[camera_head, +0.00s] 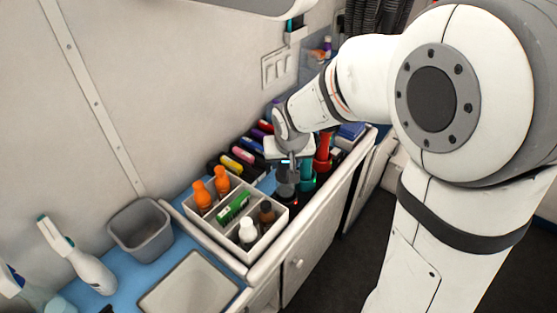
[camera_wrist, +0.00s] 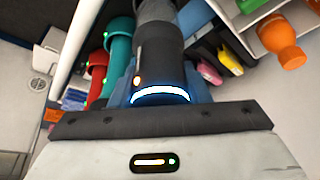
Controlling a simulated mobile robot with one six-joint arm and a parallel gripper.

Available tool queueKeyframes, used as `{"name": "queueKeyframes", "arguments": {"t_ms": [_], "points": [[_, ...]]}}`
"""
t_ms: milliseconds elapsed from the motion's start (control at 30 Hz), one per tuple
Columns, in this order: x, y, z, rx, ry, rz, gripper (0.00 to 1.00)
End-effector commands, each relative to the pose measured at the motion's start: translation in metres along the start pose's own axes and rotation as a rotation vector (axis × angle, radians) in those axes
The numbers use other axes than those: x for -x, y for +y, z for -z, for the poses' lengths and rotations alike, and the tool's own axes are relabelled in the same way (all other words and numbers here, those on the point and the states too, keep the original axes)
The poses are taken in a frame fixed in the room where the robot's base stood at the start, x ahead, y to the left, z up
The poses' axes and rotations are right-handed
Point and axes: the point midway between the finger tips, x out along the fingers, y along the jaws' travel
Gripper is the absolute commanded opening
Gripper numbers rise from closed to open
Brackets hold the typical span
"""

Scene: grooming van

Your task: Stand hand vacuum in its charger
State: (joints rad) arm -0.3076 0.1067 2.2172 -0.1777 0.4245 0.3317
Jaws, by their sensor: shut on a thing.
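My gripper (camera_head: 287,168) is over the counter, pointing down, and is shut on a dark grey, cylindrical hand vacuum (camera_head: 286,189). In the wrist view the vacuum (camera_wrist: 158,55) shows a black body, a grey far end, an orange light and a glowing white-blue ring close to my gripper. A teal hand vacuum (camera_head: 306,174) and a red one (camera_head: 323,150) stand beside it; they also show in the wrist view as teal (camera_wrist: 119,50) and red (camera_wrist: 98,75) bodies. I cannot make out the charger under the held vacuum, nor whether its lower end touches anything.
A white divided caddy (camera_head: 262,240) holds orange bottles (camera_head: 203,196), a green item and other small bottles. Several coloured clippers (camera_head: 243,154) lie along the wall. A grey bin (camera_head: 140,230), a pale tray (camera_head: 190,285) and a spray bottle (camera_head: 90,268) are at the left.

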Motion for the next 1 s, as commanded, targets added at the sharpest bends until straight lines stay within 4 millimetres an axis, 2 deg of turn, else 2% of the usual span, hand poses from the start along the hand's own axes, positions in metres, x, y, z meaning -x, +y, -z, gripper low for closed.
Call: {"name": "queueKeyframes", "arguments": {"t_ms": [267,300,567,867,1000], "points": [[-0.003,-0.001,0.000,0.000,0.003,0.001,0.03],[-0.003,-0.001,-0.001,0.001,0.001,0.000,0.43],[-0.002,-0.001,-0.001,0.001,0.001,0.001,0.64],[0.001,-0.001,0.001,0.002,0.001,0.001,0.64],[0.016,-0.002,0.002,0.001,0.005,0.001,0.64]]}}
